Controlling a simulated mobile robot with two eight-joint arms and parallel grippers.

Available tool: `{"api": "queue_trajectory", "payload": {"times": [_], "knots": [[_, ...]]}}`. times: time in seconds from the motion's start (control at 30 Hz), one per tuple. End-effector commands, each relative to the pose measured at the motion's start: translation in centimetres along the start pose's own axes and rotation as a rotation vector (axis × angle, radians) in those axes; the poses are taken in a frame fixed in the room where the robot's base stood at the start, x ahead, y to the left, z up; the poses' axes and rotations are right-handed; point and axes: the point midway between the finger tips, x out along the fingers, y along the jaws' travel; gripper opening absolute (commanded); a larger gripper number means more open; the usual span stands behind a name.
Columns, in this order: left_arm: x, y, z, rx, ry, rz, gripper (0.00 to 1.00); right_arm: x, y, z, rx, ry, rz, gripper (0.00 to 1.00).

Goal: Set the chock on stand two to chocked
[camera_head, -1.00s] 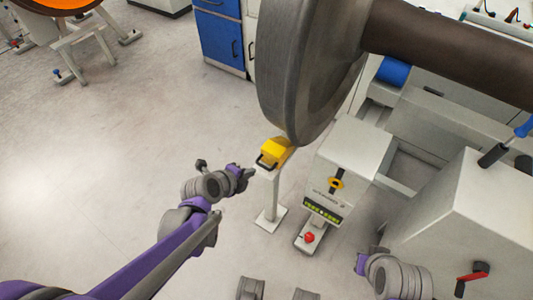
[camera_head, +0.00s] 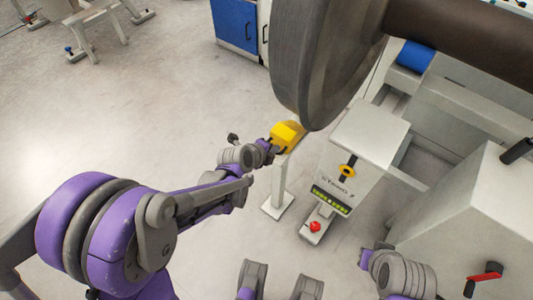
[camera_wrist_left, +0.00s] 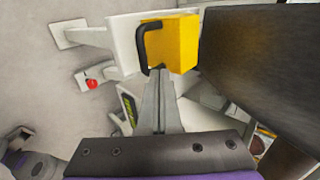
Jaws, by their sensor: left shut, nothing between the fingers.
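The yellow chock (camera_head: 286,136) sits on top of a pale post stand, right by the lower edge of the large grey wheel (camera_head: 320,60). My left gripper (camera_head: 270,148) is at the chock's near left side. In the left wrist view its fingers (camera_wrist_left: 158,80) are shut and empty, with their tips close to the black handle (camera_wrist_left: 146,45) on the yellow chock (camera_wrist_left: 178,42). I cannot tell whether they touch. My right gripper (camera_head: 364,258) is low in the head view, away from the chock; its fingers are not clear.
A pale cabinet (camera_head: 367,130) with a yellow-ringed knob, a lit green display and a red button (camera_head: 314,226) stands right of the post. A dark axle runs from the wheel to the upper right. A red handle (camera_head: 486,274) is at lower right.

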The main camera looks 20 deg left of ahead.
Motion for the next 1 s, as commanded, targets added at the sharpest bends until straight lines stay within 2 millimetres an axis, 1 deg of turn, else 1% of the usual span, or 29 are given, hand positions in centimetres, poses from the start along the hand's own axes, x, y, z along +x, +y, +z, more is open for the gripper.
{"api": "queue_trajectory", "payload": {"times": [0.03,0.1,0.23,0.67,0.77,0.9,1.0], "knots": [[0.6,-0.7,0.0,0.001,0.001,0.0,0.0,0.0,0.0,0.0,0.0,0.0,0.0,0.0],[1.1,-1.3,0.0,0.001,0.001,0.0,0.0,0.1,0.0,0.0,0.0,0.0,0.0,0.0],[1.9,-2.0,0.0,0.001,0.001,0.0,0.0,0.2,0.0,0.1,0.0,-0.001,0.0,0.0],[2.1,-2.4,0.0,0.0,0.0,0.0,0.0,0.2,0.0,0.1,0.0,-0.001,0.0,0.0],[3.1,-3.2,0.0,0.001,0.001,-0.001,0.0,0.2,0.0,0.1,0.0,-0.001,0.0,0.0],[5.3,-5.3,0.0,0.001,0.001,-0.001,0.0,0.1,0.0,0.1,0.0,-0.001,0.0,0.0],[6.4,-6.3,0.0,0.001,0.001,-0.001,0.0,0.1,0.0,0.0,0.0,0.0,0.0,0.0]]}}
